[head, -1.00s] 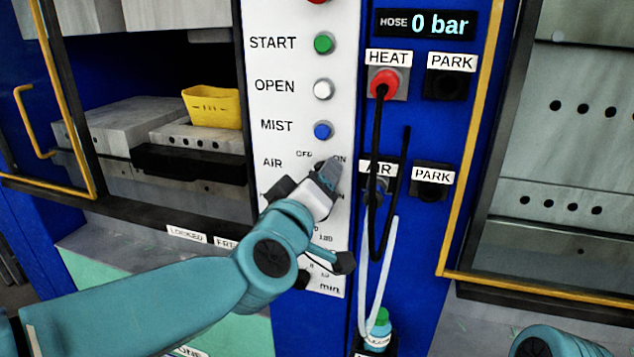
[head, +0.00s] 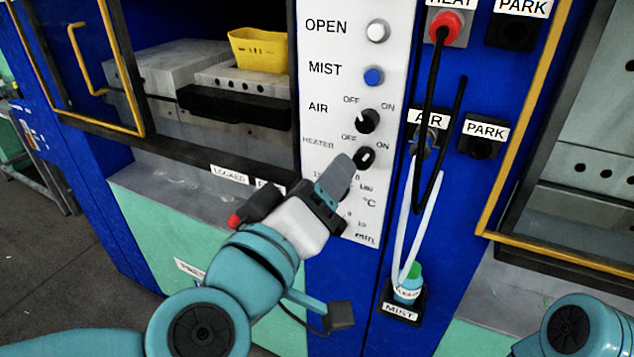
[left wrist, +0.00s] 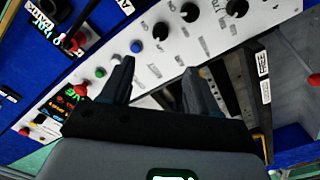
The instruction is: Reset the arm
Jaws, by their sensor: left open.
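My left gripper (head: 340,183) is in front of the white control panel (head: 340,40), just below and left of the HEATER knob (head: 364,157). In the left wrist view its two fingers (left wrist: 157,88) stand apart with nothing between them. The black AIR knob (head: 367,121) is above the HEATER knob and clear of the gripper. The gripper and wrist hide part of the lower panel. At the lower right a teal part of my other arm (head: 570,335) shows, but its gripper does not.
A yellow bin (head: 258,50) sits inside the open press at left. A black cable and pale tubes hang by the HEAT plug (head: 446,25) and AIR port. A MIST bottle (head: 408,288) stands in a holder below. Yellow-edged doors flank both sides.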

